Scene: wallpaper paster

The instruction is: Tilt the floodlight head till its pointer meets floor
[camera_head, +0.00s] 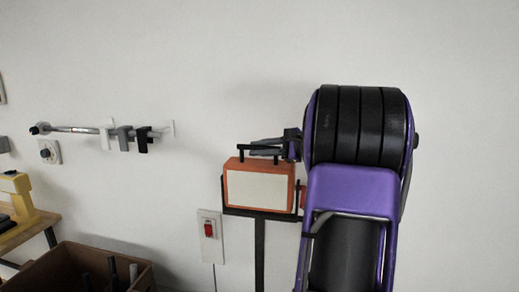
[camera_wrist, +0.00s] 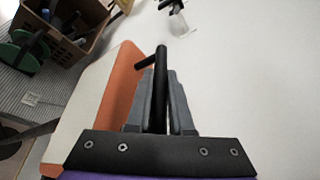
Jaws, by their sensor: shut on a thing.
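The floodlight head (camera_head: 258,188) is an orange box with a cream front panel, held in a dark bracket on a post (camera_head: 260,250). It looks nearly upright. A black handle bar (camera_head: 258,150) stands along its top. My gripper (camera_head: 268,146) reaches in from the right and is shut on this handle. In the wrist view the black handle (camera_wrist: 161,65) runs between the grey fingers of my gripper (camera_wrist: 160,95), beside the orange casing (camera_wrist: 122,75). A small orange part shows at the head's right side, partly behind my arm. No pointer or floor mark can be made out.
A red switch on a white plate (camera_head: 209,234) is on the wall left of the post. A rail with several hooks (camera_head: 100,131) is further left. A brown crate (camera_head: 75,270) and a yellow tool (camera_head: 18,195) on a table stand at lower left.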

